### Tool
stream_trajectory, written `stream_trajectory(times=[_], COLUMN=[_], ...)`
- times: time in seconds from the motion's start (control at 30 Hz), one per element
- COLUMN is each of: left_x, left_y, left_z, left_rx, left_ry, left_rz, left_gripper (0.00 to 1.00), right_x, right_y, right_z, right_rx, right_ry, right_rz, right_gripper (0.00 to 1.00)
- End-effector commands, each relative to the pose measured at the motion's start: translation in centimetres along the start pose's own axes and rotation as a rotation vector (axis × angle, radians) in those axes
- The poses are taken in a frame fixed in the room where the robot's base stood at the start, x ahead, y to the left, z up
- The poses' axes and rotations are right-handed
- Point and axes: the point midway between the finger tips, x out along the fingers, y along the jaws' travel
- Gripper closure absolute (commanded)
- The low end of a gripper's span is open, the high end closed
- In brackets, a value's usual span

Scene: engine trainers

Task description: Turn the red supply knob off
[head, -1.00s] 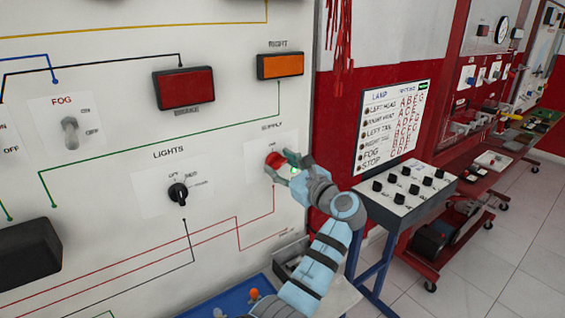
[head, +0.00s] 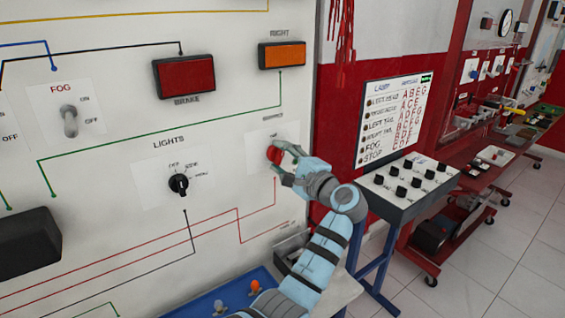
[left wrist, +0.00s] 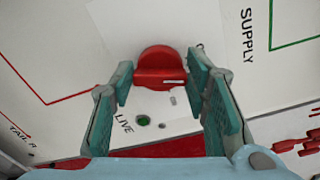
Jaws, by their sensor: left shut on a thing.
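The red supply knob (head: 273,155) is on the white panel under the SUPPLY label, right of the lights switch. My left gripper (head: 280,158) reaches it from the right, with its fingers shut on it. In the left wrist view, the round red knob (left wrist: 160,66), with a raised bar across it, sits between the two teal fingers. A dark green round LIVE lamp (left wrist: 143,120) is on the panel beside the knob. The fingers hide part of the knob in the head view. My right gripper is not in view.
The black lights switch (head: 178,184) and the fog toggle (head: 70,121) are on the panel to the left. A red brake lamp (head: 184,78) and an orange right lamp (head: 282,55) are above. A box of black knobs (head: 405,190) stands to the right.

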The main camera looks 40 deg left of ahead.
Motion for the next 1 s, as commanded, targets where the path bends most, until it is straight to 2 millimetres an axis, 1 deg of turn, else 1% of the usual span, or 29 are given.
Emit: stream_trajectory(times=[0.03, 0.1, 0.4, 0.63, 1.0], left_x=[0.0, 0.0, 0.0, 0.0, 0.0], left_y=[0.3, 0.4, 0.4, 0.3, 0.3], left_z=[-0.1, -0.1, -0.1, -0.1, -0.1], left_rx=[-0.035, -0.093, -0.276, -0.337, -0.351], left_ry=[0.000, 0.000, 0.001, 0.001, 0.001], left_rz=[0.001, 0.001, 0.002, 0.002, 0.002], left_gripper=[0.86, 0.86, 0.86, 0.86, 0.86], right_x=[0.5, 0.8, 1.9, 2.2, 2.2], right_y=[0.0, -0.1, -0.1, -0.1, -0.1], right_z=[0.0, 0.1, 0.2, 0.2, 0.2], right_rx=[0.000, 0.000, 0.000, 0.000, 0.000], right_ry=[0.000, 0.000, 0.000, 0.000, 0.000], right_rz=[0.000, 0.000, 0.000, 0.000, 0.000], right_gripper=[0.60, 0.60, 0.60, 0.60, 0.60])
